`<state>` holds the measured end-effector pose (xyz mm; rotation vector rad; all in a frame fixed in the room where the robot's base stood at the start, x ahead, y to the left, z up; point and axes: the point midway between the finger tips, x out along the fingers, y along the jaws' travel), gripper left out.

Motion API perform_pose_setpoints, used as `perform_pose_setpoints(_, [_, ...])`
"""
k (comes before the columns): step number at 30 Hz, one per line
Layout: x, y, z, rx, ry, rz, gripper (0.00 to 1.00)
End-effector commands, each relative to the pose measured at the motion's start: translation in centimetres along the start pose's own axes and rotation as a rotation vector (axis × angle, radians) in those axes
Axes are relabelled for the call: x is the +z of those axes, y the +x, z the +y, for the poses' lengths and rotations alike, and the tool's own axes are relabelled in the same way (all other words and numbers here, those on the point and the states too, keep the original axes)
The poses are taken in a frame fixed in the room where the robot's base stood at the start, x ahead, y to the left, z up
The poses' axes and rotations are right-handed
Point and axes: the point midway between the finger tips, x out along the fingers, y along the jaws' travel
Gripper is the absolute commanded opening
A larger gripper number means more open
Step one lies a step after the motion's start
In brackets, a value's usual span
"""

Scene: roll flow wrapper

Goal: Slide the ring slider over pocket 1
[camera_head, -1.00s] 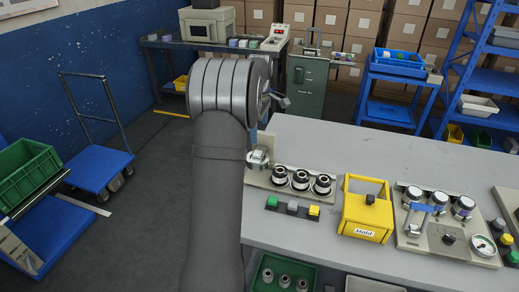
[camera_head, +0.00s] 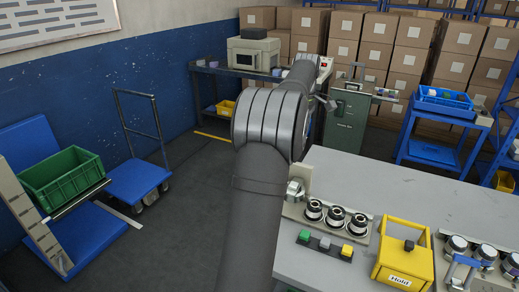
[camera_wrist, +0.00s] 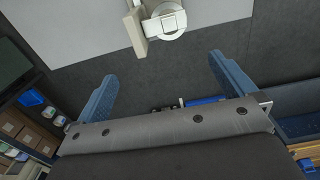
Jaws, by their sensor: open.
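A pale fixture plate (camera_head: 329,236) lies at the bench's left edge. It carries three dark-topped, light-collared round pieces in a row: left (camera_head: 313,210), middle (camera_head: 335,215) and right (camera_head: 357,223). A silver round part with an upright bracket (camera_head: 297,188) stands at its left end; a similar round part and bracket (camera_wrist: 164,20) show at the top of the wrist view. I cannot tell which piece is the ring slider or which place is pocket 1. My gripper (camera_wrist: 162,68) is open and empty, its blue fingers spread wide, apart from the round part. My arm hides its surroundings in the head view.
The bench's back surface (camera_head: 385,180) is clear. Dark floor lies left of the bench.

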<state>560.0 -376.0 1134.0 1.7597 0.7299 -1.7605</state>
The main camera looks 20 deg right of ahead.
Motion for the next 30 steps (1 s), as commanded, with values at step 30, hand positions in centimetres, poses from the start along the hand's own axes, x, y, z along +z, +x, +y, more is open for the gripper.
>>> perform_pose_setpoints(30, [-7.5,7.2,0.0,0.357,0.424,0.377,1.0])
